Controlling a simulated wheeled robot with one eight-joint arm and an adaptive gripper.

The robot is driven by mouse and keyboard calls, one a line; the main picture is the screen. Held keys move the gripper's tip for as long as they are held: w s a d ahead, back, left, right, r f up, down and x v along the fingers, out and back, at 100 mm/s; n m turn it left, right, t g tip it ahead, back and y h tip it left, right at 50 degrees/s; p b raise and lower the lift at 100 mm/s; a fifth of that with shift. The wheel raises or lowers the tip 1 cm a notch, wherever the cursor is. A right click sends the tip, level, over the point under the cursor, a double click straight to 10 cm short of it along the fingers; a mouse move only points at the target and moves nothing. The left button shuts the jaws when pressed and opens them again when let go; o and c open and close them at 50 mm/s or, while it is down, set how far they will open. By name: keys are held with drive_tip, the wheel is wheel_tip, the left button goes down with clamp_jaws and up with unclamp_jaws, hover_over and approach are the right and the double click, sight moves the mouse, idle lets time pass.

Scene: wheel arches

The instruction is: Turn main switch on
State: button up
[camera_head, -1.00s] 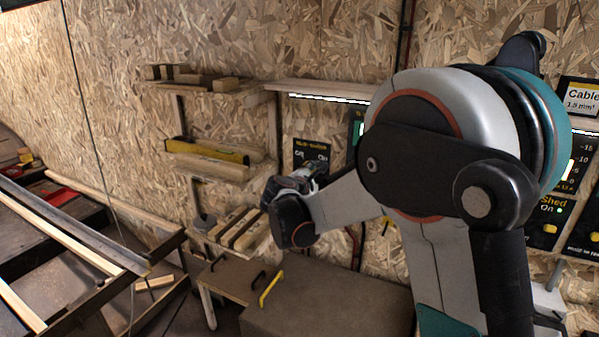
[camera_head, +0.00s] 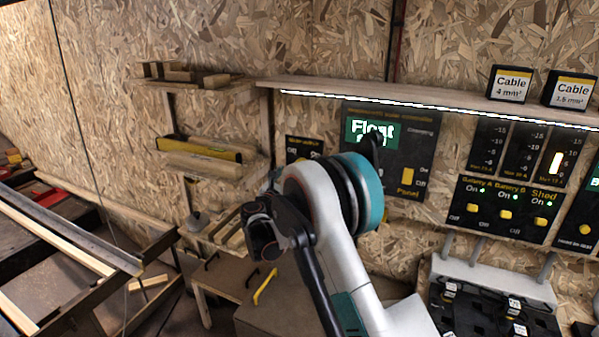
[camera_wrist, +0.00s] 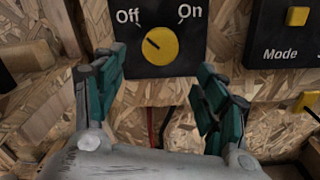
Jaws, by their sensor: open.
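The main switch is a round yellow knob (camera_wrist: 160,46) on a black panel (camera_wrist: 203,57) marked Off at left and On at right. The knob's dark mark points up and left, toward Off. In the head view, the upper part of the black switch panel (camera_head: 303,147) shows on the wall; my arm covers the knob. My gripper (camera_wrist: 162,82) is open and empty, its teal-padded fingers below and to either side of the knob in the wrist view. Contact cannot be made out. In the head view, my arm hides the gripper.
A panel with a yellow Mode button (camera_wrist: 297,16) is right of the switch. A lit shelf (camera_head: 440,100) runs above the wall panels. Small wooden shelves (camera_head: 200,165) hang at left. A bench (camera_head: 250,318) stands below.

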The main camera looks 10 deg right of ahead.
drive_tip(key=b+x, duration=0.1)
drive_tip(key=x, duration=0.7)
drive_tip(key=shift+w+d+b, duration=0.2)
drive_tip(key=shift+w+b, duration=0.05)
drive_tip(key=shift+b, duration=0.1)
drive_tip(key=shift+c, duration=0.6)
drive_tip(key=c, duration=0.9)
